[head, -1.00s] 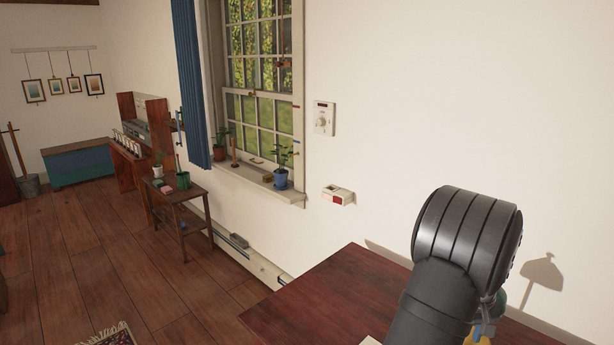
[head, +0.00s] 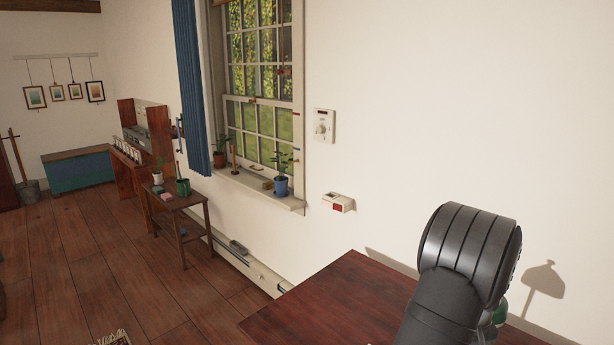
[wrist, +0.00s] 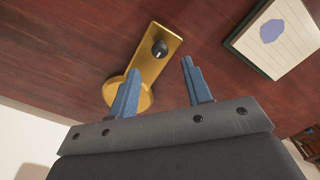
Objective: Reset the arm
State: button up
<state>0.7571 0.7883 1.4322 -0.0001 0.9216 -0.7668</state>
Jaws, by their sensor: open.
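My gripper (wrist: 157,88) shows in the wrist view with its two blue fingers spread apart and nothing between them. It is over a dark red wooden table top. A gold-coloured plate with a black knob (wrist: 160,48) and a round gold end (wrist: 130,95) lies beyond the fingers, and the left finger covers part of the round end. In the head view my dark arm stands at the lower right over the table (head: 335,295), and the gripper itself is not visible there.
A notepad with a blue blot (wrist: 272,32) lies on the table, right of the fingers. In the head view, a wall dial (head: 324,125) and a small red and white box (head: 338,202) are on the wall. A plant stand (head: 180,200) stands beyond open floor.

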notch_tip(320, 180, down, 6)
jog(key=shift+r, duration=0.15)
jog(key=shift+r+m, duration=0.25)
jog(key=shift+m, duration=0.55)
jog(key=m, duration=1.1)
jog(key=shift+m, duration=2.3)
jog(key=shift+n, duration=0.3)
jog(key=n, duration=0.9)
jog(key=shift+n, duration=0.3)
